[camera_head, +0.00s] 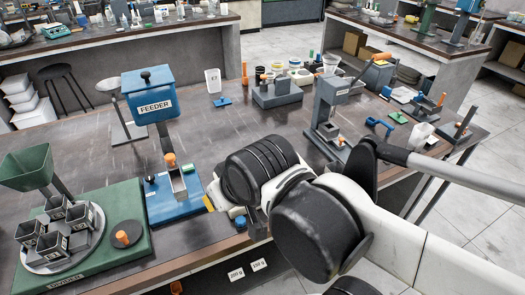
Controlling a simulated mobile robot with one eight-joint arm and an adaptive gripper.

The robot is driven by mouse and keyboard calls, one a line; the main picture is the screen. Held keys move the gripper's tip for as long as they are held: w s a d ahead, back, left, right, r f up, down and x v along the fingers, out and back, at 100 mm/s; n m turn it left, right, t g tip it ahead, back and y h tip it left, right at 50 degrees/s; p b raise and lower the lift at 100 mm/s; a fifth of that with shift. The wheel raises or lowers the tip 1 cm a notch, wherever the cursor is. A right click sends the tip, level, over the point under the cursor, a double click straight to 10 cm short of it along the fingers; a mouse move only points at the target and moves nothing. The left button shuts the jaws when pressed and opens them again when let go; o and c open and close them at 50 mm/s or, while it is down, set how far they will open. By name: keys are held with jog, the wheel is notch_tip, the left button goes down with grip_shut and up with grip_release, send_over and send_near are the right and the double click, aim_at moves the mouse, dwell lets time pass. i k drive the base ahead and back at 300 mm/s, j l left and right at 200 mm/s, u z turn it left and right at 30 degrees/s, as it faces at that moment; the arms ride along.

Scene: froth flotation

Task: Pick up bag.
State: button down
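I cannot make out a bag for certain in the head view. My arm crosses the middle and right of the view and bends down over the front edge of the bench. My gripper (256,222) is mostly hidden under my black and white wrist links, low by the bench's front edge. Its fingers do not show clearly, so I cannot tell if they are open or hold anything. A small pale and yellow patch (212,198) shows just left of my wrist, and I cannot tell what it is.
The dark bench (110,150) holds a blue feeder (150,92), a green divider (125,262) with several cups, and a grey stand (330,105). A white cup (212,80) stands behind. Cards reading 200 g (237,275) and 150 g (259,265) show below the front edge.

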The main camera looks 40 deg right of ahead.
aim_at(419, 139)
jog(key=z, duration=2.45)
jog(key=i+l+z, duration=0.15)
jog(key=z, duration=0.3)
jog(key=i+z, duration=0.4)
